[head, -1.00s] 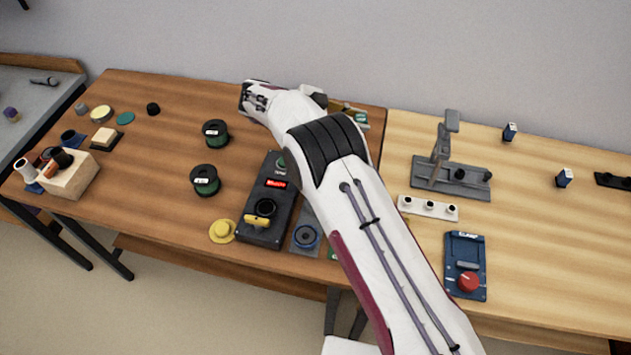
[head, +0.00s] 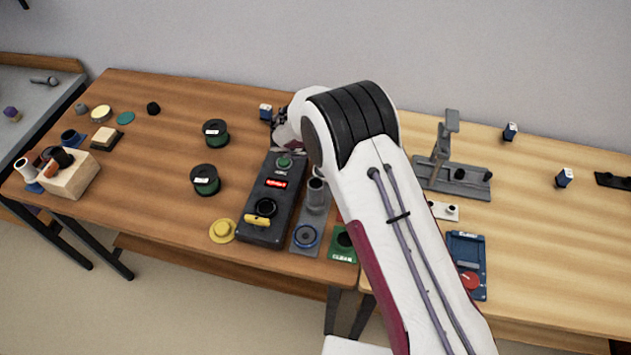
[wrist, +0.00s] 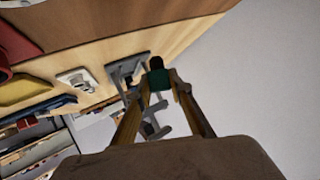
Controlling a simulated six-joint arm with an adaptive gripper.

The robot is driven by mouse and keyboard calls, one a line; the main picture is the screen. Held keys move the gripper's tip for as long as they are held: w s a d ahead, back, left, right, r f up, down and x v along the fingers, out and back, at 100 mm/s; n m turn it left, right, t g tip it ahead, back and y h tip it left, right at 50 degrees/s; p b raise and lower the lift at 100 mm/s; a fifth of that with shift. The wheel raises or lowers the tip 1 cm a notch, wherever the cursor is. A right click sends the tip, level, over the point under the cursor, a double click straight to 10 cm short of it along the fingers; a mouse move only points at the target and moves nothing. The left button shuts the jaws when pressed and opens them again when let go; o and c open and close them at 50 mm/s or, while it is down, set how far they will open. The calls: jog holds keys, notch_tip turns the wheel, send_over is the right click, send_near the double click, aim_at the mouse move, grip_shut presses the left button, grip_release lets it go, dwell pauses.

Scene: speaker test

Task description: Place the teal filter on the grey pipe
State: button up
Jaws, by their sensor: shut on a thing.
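My gripper (wrist: 163,92) shows in the wrist view, with its two fingers closed on a teal piece with a dark top, which looks like the teal filter (wrist: 159,80). The filter is held clear of the table. An upright grey cylinder with a dark open top, apparently the grey pipe (head: 316,194), stands on a grey plate right of the black box, left of my arm. Nothing is seen on it. My gripper is behind it and apart from it.
The black box (head: 262,213) with a green knob stands beside the pipe. A blue ring (head: 305,236) lies in front of the pipe, and a green block (head: 343,244) to its right. A tall grey stand (head: 441,150) is at right. Two dark green spools (head: 205,180) stand left.

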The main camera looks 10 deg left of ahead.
jog(key=shift+n+t+y, duration=0.4)
jog(key=shift+n, duration=0.1)
jog(key=s+d, duration=0.2)
jog(key=d, duration=0.1)
jog(key=s+d, duration=0.5)
jog(key=d, duration=0.2)
jog(key=shift+s+f, duration=0.4)
jog(key=s+d, duration=0.1)
jog(key=d, duration=0.1)
jog(key=s+d+r, duration=0.1)
jog(key=s+d, duration=0.1)
jog(key=s+d+r, duration=0.1)
jog(key=s+d, duration=0.1)
jog(key=shift+s+d+r, duration=0.15)
jog(key=shift+s, duration=0.05)
jog(key=w+a+r+n+t+y, duration=0.2)
jog(key=w+a+r+n+y, duration=0.45)
jog(key=a, duration=0.35)
jog(key=w+a+r+n+t+y, duration=0.2)
jog(key=w+a+r+n+y, duration=0.4)
jog(key=a, duration=0.4)
jog(key=shift+s+a+r+n+g+y, duration=1.6)
jog(key=shift+s+a+r+n+y, duration=0.85)
jog(key=shift+s+a+n, duration=1.75)
jog(key=s+f+n+g+y, duration=0.2)
jog(key=s+n+g+y, duration=0.1)
jog(key=s+n, duration=0.3)
jog(key=shift+s+d+f+g, duration=0.35)
jog(key=shift+s+g, duration=0.35)
jog(key=shift+s, duration=0.65)
